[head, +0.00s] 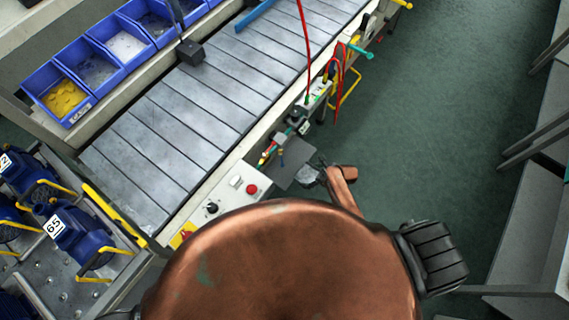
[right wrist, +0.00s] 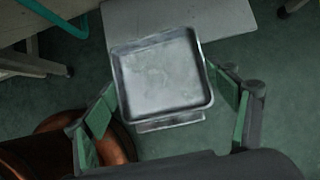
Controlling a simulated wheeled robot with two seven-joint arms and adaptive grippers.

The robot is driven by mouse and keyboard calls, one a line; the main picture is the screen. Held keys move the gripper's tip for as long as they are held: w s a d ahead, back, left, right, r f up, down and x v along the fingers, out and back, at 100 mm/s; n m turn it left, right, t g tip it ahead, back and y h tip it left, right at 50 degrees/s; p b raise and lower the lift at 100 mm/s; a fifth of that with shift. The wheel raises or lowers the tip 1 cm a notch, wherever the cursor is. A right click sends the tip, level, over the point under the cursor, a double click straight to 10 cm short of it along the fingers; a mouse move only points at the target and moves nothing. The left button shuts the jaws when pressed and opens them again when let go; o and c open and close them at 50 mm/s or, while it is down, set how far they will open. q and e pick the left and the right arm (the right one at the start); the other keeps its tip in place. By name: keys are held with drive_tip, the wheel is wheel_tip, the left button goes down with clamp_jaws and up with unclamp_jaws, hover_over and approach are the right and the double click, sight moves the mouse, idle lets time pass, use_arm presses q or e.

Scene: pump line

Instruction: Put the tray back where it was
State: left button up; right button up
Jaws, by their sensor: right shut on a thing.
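The tray (right wrist: 163,85) is a small, shallow grey metal tray with a raised rim. It looks empty. My right gripper (right wrist: 170,112) is shut on it, with the green finger pads at its left and right sides in the right wrist view. In the head view my right gripper (head: 318,174) is beside the conveyor's front side, with the tray (head: 308,175) small at its fingers. A flat grey plate (head: 283,171) lies just left of the tray there. In the right wrist view the tray overlaps this plate (right wrist: 225,18); I cannot tell whether they touch. My left gripper is out of view.
The conveyor (head: 180,130) runs diagonally, with a control panel (head: 232,190) on its front side. Blue bins (head: 85,70) line its far side. Blue pumps (head: 75,235) stand at lower left. Red cables (head: 305,50) hang near the tools. Green floor (head: 440,120) is clear to the right.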

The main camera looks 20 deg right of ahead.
drive_tip(key=w+a+b, duration=0.1)
drive_tip(key=w+a, duration=0.4)
drive_tip(key=w, duration=0.1)
drive_tip(key=b, duration=0.2)
hover_over(285, 168)
wheel_tip(285, 168, down, 3)
drive_tip(key=shift+d+b, duration=0.15)
drive_tip(key=shift+b, duration=0.2)
drive_tip(key=shift+f, duration=0.35)
wheel_tip(285, 168, down, 3)
drive_tip(key=shift+f+b, duration=0.2)
drive_tip(key=shift+b, duration=0.85)
drive_tip(key=shift+w+f, duration=0.1)
drive_tip(key=shift+f, duration=0.05)
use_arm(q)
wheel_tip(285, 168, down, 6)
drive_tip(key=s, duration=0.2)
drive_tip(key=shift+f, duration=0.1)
use_arm(e)
drive_tip(key=o, duration=1.3)
